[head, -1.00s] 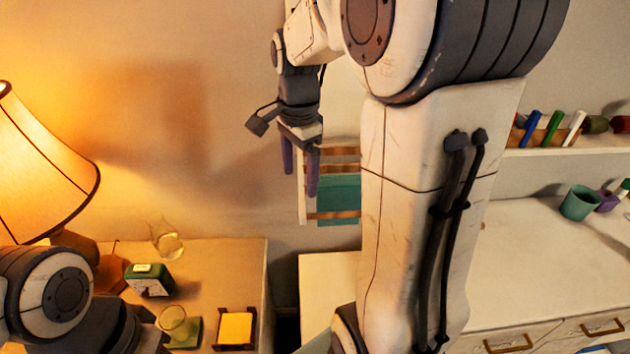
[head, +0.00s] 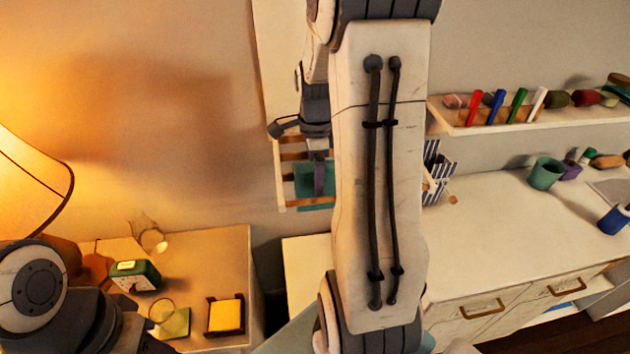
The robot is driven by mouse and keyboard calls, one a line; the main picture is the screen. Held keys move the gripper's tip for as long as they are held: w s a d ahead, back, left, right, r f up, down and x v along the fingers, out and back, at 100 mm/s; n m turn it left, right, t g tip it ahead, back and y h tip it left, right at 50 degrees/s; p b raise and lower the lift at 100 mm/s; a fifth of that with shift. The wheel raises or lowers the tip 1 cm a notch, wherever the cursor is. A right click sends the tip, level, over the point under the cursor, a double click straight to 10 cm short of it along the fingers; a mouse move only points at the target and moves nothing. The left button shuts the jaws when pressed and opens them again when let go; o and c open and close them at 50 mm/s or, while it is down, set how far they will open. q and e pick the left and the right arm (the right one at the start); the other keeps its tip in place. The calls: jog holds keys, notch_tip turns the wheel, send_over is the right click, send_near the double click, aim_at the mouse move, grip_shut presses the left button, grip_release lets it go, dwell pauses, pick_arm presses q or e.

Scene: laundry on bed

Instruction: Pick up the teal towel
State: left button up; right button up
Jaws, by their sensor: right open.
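The teal towel (head: 304,190) hangs on a wooden rack (head: 286,170) against the back wall, left of the middle of the head view. My right gripper (head: 319,180) points down in front of the towel, its purple fingers overlapping the cloth in the picture. It is open, with nothing seen held. I cannot tell whether the fingers touch the towel. My own right arm link hides what lies just right of the towel. My left arm shows at the lower left, but its gripper is out of view.
A lamp (head: 30,185) stands at the left. On the right are a white dresser (head: 490,235) with a teal cup (head: 546,173) and a wall shelf (head: 490,127) with pens.

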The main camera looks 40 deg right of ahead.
jog(key=shift+f, duration=0.8)
grip_shut()
jog(key=shift+r, duration=0.15)
notch_tip(320, 180, up, 18)
jog(key=b, duration=0.1)
jog(key=shift+b, duration=0.35)
notch_tip(320, 180, up, 15)
jog(key=p, duration=1.4)
